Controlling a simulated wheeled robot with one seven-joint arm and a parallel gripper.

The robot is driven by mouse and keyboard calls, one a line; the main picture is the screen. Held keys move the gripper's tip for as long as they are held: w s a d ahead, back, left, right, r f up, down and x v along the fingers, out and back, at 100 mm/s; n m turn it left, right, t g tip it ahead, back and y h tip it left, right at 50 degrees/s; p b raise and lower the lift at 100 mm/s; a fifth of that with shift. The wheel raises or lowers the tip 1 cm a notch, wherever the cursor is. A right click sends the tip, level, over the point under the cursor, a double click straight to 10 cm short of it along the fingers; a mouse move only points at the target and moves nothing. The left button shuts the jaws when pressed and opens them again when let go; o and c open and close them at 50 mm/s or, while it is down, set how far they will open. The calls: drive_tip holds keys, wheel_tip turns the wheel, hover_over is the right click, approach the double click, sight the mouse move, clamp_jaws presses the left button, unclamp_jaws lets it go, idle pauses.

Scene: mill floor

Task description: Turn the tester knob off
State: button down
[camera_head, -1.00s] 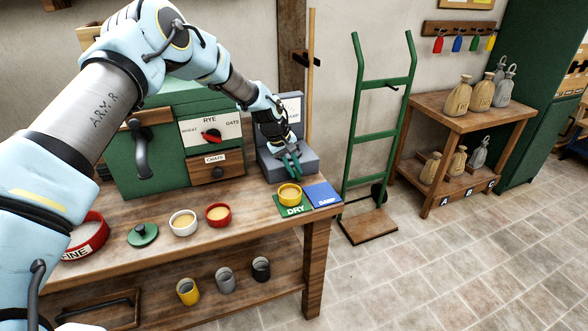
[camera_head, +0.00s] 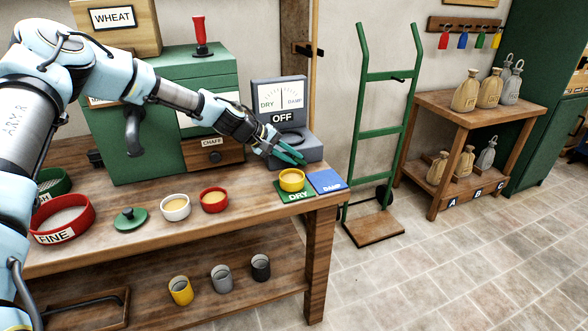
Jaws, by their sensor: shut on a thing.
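The tester (camera_head: 277,96) is a grey box at the back right of the bench. Its upright dial plate reads DRY on the left and DAMP on the right, with a needle near the middle. Below the dial an OFF label shows. My gripper (camera_head: 291,156) reaches in from the left, low at the front of the tester's base. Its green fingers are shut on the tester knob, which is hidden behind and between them.
A yellow cup (camera_head: 292,180) stands on the green DRY mat (camera_head: 294,196), close below my gripper, with the blue DAMP mat (camera_head: 327,181) to its right. A red bowl (camera_head: 213,200) and a white bowl (camera_head: 175,207) stand left. A green hand truck (camera_head: 384,132) is beyond the bench.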

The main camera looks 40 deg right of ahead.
drive_tip(key=h+b, duration=0.1)
drive_tip(key=b, duration=0.1)
drive_tip(key=shift+a+f+b, duration=0.15)
drive_tip(key=shift+f+b, duration=0.15)
drive_tip(key=shift+f, duration=0.1)
drive_tip(key=shift+g+h, duration=0.3)
drive_tip(key=shift+r+b, duration=0.15)
drive_tip(key=shift+b, duration=0.3)
drive_tip(key=c, duration=0.8)
unclamp_jaws()
drive_tip(key=shift+c, duration=0.2)
drive_tip(key=b+v, duration=0.1)
drive_tip(key=v, duration=0.9)
drive_tip(key=shift+w+a+b, duration=0.15)
drive_tip(key=shift+a+b, duration=0.2)
drive_tip(key=shift+a, duration=0.05)
drive_tip(key=shift+r, duration=0.1)
